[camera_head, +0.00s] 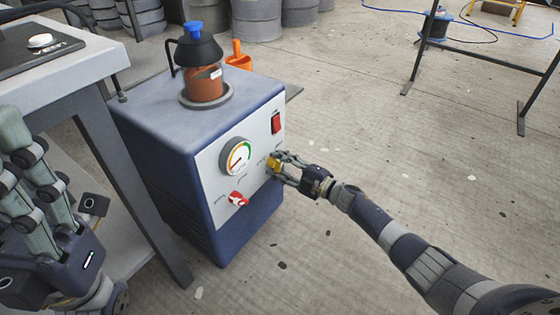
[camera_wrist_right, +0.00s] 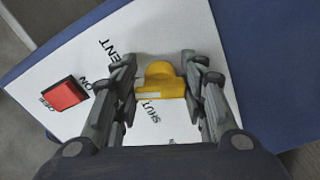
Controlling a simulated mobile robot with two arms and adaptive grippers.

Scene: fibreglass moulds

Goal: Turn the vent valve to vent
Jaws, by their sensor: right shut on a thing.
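The vent valve is a yellow knob (camera_head: 273,165) on the white front panel of a blue pump box (camera_head: 152,139). In the right wrist view the yellow knob (camera_wrist_right: 161,78) sits between the fingers, with a pale mark at its lower edge, near the word SHUT. The word VENT, partly covered, is at upper left. My right gripper (camera_head: 277,165) is shut on the knob; it also shows in the right wrist view (camera_wrist_right: 160,82). My left gripper (camera_head: 38,165) is at the left edge, away from the box; its finger opening is unclear.
The panel also carries a round gauge (camera_head: 237,157), a red-and-white knob (camera_head: 238,199) and a red switch (camera_head: 276,124). A jar with a black lid (camera_head: 199,51) stands on the box. A grey table (camera_head: 85,62) is at left.

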